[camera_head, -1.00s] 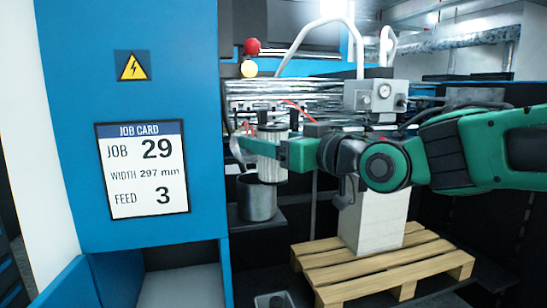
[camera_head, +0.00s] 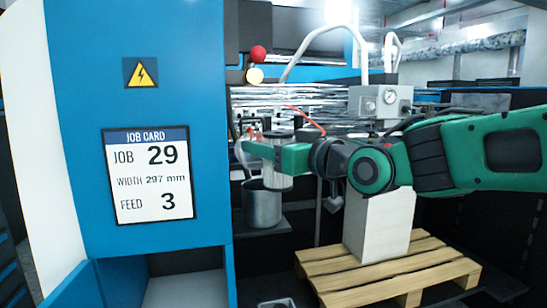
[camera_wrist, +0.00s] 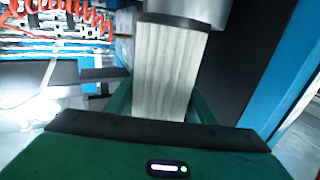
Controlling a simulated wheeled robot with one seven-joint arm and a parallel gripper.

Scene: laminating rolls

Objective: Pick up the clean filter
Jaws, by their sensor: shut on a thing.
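The clean filter, a pale pleated cylinder (camera_head: 276,180), stands upright between the fingers of my gripper (camera_head: 276,158). In the wrist view the filter (camera_wrist: 168,72) fills the gap between the green fingers, and my gripper (camera_wrist: 160,108) is shut on it. In the head view the near finger covers part of its middle. The filter is above the grey metal pot (camera_head: 261,208); its lower end overlaps the pot's rim in the picture, so I cannot tell whether it is inside or clear of it.
A blue cabinet with a job card (camera_head: 150,175) stands on the left. A pale block (camera_head: 379,225) sits on a wooden pallet (camera_head: 400,270) below my arm. Hoses and a gauge box (camera_head: 381,102) are behind. In the wrist view, a coiled red hose (camera_wrist: 60,14) hangs at upper left.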

